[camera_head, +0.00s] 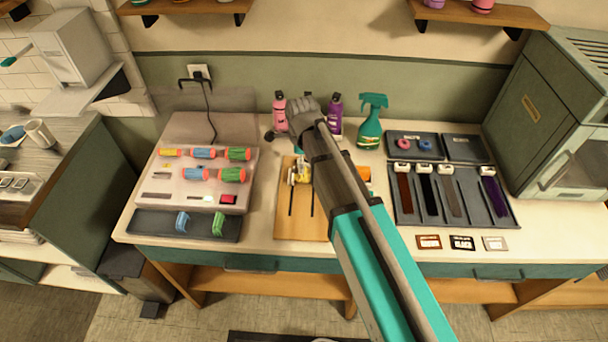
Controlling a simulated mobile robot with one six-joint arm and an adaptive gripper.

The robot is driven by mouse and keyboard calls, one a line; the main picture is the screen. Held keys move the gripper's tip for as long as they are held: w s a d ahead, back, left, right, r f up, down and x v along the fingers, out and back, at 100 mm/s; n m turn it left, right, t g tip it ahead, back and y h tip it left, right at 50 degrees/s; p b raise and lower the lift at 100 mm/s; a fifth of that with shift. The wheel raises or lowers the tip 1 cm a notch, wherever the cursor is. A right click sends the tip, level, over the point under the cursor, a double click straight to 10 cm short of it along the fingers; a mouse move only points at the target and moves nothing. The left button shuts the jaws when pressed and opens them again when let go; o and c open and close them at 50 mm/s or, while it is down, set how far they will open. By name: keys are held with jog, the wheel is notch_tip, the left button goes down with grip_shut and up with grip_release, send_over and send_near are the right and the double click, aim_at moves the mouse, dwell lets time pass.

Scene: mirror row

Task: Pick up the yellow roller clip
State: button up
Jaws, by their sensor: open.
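A small yellow piece (304,171) shows at the far part of the wooden board (288,228), close to my gripper (299,177); it looks like the yellow roller clip, but it is too small and partly covered to be sure. My gripper is above the board, pointing down. It is open, and its fingertips are hard to make out. I cannot tell whether they touch the yellow piece. A blue clip (182,222) and a green clip (218,224) stand in the dark tray (150,224) at the left.
A roller heater (160,187) with several coloured rollers sits left. Bottles (336,115) and a green spray bottle (370,125) stand behind. A dark tray (480,213) with hair strands and small cards (462,243) lie right. An orange thing (365,174) is partly behind my arm.

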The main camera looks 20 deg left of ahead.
jog(key=shift+f, duration=0.15)
jog(key=shift+f+b, duration=2.5)
jog(key=shift+b, duration=0.1)
jog(key=c, duration=1.1)
jog(key=shift+o, duration=0.2)
jog(key=shift+r, duration=0.25)
